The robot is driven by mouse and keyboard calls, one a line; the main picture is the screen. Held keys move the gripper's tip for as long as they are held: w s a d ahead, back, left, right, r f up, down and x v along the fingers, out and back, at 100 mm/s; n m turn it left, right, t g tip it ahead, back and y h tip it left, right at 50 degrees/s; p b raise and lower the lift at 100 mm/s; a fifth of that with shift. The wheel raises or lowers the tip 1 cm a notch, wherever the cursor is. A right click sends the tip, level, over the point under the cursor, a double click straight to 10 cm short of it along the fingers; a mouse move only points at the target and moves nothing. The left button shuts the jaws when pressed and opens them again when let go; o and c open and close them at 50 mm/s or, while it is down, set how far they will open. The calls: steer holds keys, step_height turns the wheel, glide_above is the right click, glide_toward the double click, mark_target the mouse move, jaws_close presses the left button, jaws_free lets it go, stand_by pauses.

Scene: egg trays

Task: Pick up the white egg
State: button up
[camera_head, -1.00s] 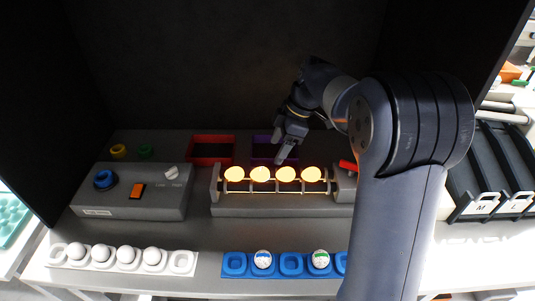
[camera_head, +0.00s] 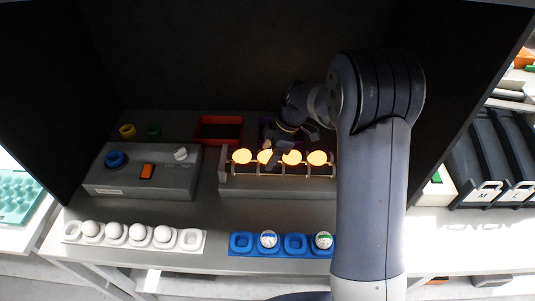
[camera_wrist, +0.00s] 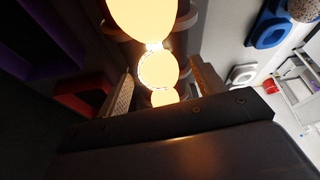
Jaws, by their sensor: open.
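Several glowing orange-lit eggs rest in a row on a lit roller stand; the leftmost egg (camera_head: 242,157) and rightmost egg (camera_head: 317,158) show clearly in the head view. My gripper (camera_head: 274,156) is open at the row, by the second egg from the left, which it partly hides. In the wrist view, my gripper (camera_wrist: 160,88) has its fingers on either side of a glowing egg (camera_wrist: 158,70), with a larger, nearer egg (camera_wrist: 145,18) above it. Contact cannot be told. Several plain white eggs (camera_head: 115,230) sit in a white tray (camera_head: 191,239) at front left. The lighting hides the lit eggs' own colour.
A blue tray (camera_head: 294,244) holds two marked eggs at the front. A grey control box (camera_head: 125,180) with knobs stands left. A red-framed bin (camera_head: 218,139) and a purple bin (camera_head: 264,128) lie behind the rollers. Dark walls enclose the back and sides.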

mark_target(270, 152)
steer(key=shift+c, duration=0.5)
steer(key=c, duration=0.6)
steer(key=shift+r, duration=0.1)
step_height(270, 152, up, 10)
steer(key=shift+f+b, duration=0.1)
steer(key=shift+b, duration=0.85)
